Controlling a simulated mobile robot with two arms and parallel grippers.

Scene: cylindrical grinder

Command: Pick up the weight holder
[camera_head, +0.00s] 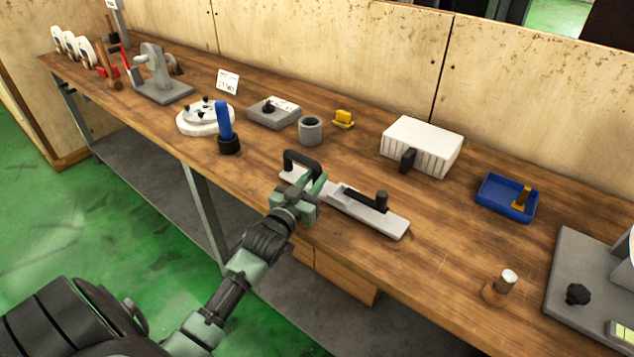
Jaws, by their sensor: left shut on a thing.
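My left gripper (318,184) reaches over the front edge and is shut at the handle end of the bar. It partly hides the bar there. The bar looks flat on the bench; I see no clear gap beneath it. My right gripper is out of view.
A blue-handled tool (224,122), a grey cup (310,131), a grey block (273,112) and a white ribbed box (421,148) stand behind. A blue tray (506,198) and a small wood-based post (501,287) are to the right.

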